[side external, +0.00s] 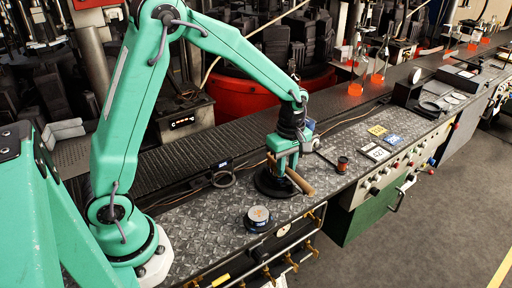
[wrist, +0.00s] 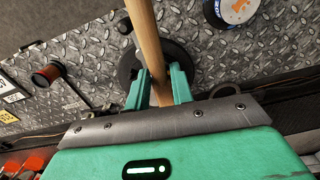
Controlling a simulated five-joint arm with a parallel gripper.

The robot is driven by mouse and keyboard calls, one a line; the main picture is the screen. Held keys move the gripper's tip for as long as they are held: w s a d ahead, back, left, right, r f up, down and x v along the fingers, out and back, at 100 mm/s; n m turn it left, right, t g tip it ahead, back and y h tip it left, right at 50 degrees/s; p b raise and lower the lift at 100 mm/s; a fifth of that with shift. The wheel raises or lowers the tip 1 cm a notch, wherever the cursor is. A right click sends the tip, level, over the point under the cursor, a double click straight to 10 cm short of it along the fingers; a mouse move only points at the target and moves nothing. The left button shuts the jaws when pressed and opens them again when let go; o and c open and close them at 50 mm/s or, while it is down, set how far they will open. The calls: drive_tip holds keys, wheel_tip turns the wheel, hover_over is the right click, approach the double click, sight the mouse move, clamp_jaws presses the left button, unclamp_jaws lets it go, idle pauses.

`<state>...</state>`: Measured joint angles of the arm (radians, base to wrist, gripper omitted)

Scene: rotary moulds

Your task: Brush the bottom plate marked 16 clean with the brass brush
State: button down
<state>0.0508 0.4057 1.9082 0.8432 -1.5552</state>
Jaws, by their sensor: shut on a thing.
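My gripper (side external: 287,168) is over the metal bench, shut on a wooden handle (side external: 300,182), which I take to be the brass brush's. In the wrist view the handle (wrist: 146,32) runs between the two green fingers (wrist: 158,82) and out past the top edge. The bristle end is hidden. A dark round plate (side external: 268,187) lies flat on the bench right under my gripper. It also shows behind the handle in the wrist view (wrist: 179,56). I cannot read a 16 on it, nor tell whether the brush touches it.
A round piece with a blue-marked rim (side external: 257,217) stands near the bench's front edge. A black ring (side external: 222,179) lies to the left. A red-and-black spool (side external: 342,165) and flat yellow (side external: 377,130) and white (side external: 376,152) plates are to the right. Red machinery stands behind the bench.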

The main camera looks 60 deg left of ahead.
drive_tip(key=shift+w+r, duration=0.15)
drive_tip(key=shift+r, duration=3.95)
